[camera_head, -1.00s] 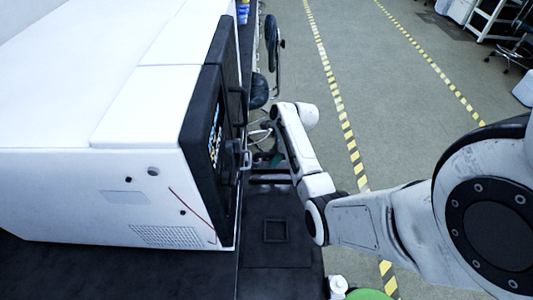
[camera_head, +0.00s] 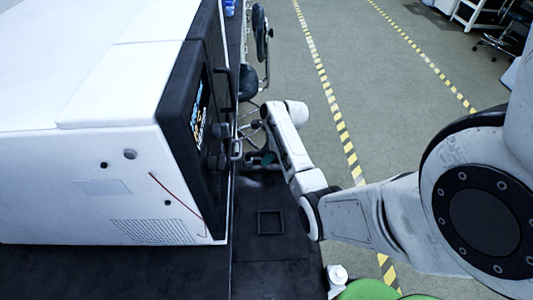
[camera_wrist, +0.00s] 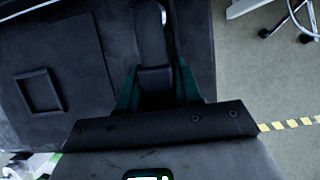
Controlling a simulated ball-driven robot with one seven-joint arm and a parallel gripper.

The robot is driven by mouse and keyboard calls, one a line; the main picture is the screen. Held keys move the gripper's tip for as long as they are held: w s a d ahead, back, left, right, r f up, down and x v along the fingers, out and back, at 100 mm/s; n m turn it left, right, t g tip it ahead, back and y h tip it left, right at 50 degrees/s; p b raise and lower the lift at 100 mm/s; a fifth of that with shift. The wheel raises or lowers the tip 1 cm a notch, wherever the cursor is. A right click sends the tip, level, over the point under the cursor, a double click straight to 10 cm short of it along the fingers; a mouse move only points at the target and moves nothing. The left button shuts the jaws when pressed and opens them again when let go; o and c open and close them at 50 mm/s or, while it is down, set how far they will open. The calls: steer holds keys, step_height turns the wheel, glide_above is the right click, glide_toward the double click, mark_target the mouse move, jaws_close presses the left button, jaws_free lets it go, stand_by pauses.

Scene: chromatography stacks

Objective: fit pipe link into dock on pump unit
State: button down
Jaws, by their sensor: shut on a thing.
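The pump unit appears to be the large white machine (camera_head: 85,180) with a black front panel (camera_head: 185,130) at the left of the head view. Dark fittings stand out from that panel; I cannot tell which is the dock. My gripper (camera_head: 265,158) is beside the panel, over the dark bench, mostly hidden by my arm. In the wrist view its green fingers (camera_wrist: 157,85) are shut on a dark, long piece, the pipe link (camera_wrist: 150,40), with a bright metal spot near its far end. The link's far end runs out of the picture.
A square black frame (camera_head: 270,222) lies on the dark bench (camera_head: 262,258), with clear bench around it. A chair (camera_head: 250,80) stands beyond the bench. Yellow-black striped tape (camera_head: 340,125) marks the open floor at the right.

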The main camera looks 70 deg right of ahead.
steer(key=shift+f, duration=0.55)
steer(key=shift+f, duration=0.4)
steer(key=c, duration=0.7)
jaws_free()
steer(key=v, duration=1)
steer(key=shift+s+r, duration=0.2)
steer(key=shift+r, duration=0.15)
